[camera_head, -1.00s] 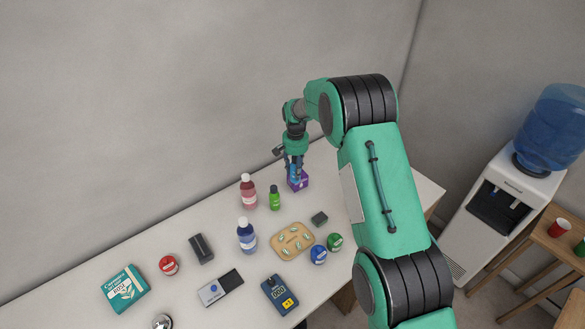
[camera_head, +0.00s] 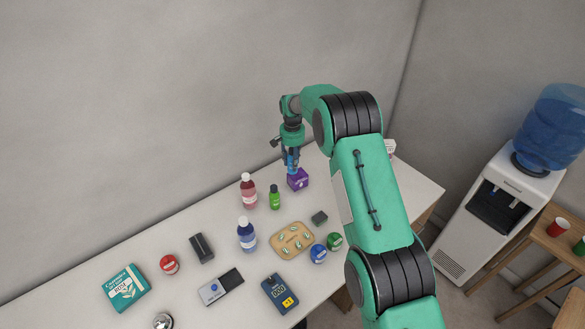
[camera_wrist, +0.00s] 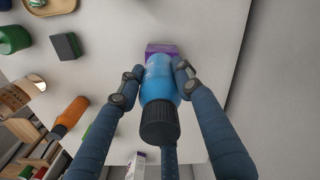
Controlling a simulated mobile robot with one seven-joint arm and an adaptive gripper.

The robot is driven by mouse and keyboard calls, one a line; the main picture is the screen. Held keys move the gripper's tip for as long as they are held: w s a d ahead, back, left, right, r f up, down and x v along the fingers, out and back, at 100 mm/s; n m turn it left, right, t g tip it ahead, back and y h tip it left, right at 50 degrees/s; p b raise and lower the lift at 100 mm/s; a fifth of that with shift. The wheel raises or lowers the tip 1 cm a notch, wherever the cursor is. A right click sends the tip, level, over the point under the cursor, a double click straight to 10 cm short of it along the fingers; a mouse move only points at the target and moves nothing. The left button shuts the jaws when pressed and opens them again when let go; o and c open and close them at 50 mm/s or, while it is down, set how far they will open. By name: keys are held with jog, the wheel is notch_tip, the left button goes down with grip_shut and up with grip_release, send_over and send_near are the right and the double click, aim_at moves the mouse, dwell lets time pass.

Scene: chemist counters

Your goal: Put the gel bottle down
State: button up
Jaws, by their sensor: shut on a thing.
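The gel bottle (camera_wrist: 160,82) is translucent blue with a black cap, and my gripper (camera_wrist: 158,72) is shut around its body in the wrist view. The cap points towards the wrist camera. In the head view my gripper (camera_head: 291,161) is over the far part of the white counter (camera_head: 335,183), and the blue bottle (camera_head: 292,168) shows only in small part between the fingers. A purple box (camera_head: 299,180) stands just below and beside it; its purple edge (camera_wrist: 161,48) shows beyond the bottle in the wrist view. The bottle's base is hidden, so contact with box or counter cannot be told.
A small green bottle (camera_head: 275,197) and a pink bottle (camera_head: 248,191) stand left of the purple box. A tan tray (camera_head: 277,246), a dark block (camera_head: 319,218) and round jars (camera_head: 318,254) lie nearer. A white box (camera_head: 390,147) stands behind my arm. Counter right of the purple box is clear.

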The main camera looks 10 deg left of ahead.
aim_at(292, 149)
jog(key=shift+f, duration=1.7)
jog(key=shift+f, duration=0.2)
jog(key=o, duration=1.2)
jog(key=shift+r, duration=0.15)
notch_tip(292, 149, up, 12)
jog(key=shift+r+b, duration=0.1)
jog(key=shift+b, duration=0.2)
